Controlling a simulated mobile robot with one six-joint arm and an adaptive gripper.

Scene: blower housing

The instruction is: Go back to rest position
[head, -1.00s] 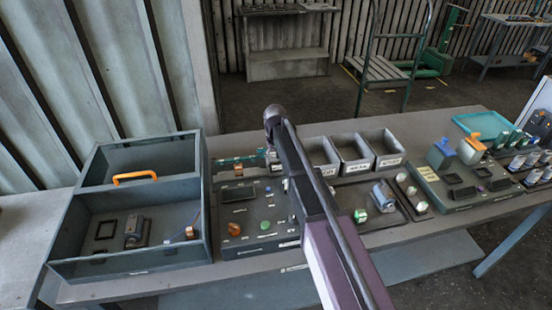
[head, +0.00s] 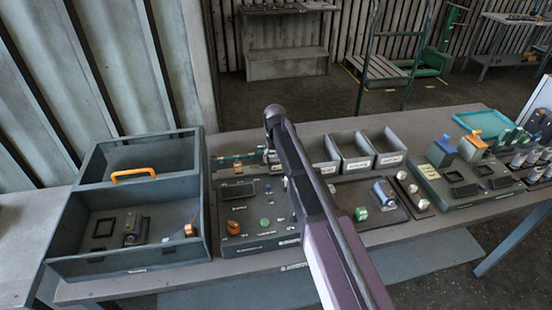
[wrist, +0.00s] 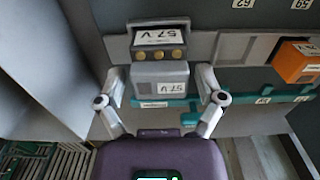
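My gripper (wrist: 160,92) shows in the wrist view with its two fingers spread, one on each side of a grey block marked 57 V (wrist: 160,80). Small gaps show between the fingers and the block's sides, so it looks open. The block sits against a grey holder with a second 57 V label (wrist: 158,37) and several brass round contacts. In the head view my arm reaches over the bench and hides most of the gripper, near the teal rail at the back of the dark panel (head: 255,215).
An orange block (wrist: 297,62) sits right of the gripper. In the head view, a grey open box with an orange handle (head: 134,174) stands left. Grey bins (head: 352,150) stand behind the panel. Blue and orange parts (head: 442,152) are at right. The space above the bench is mostly free.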

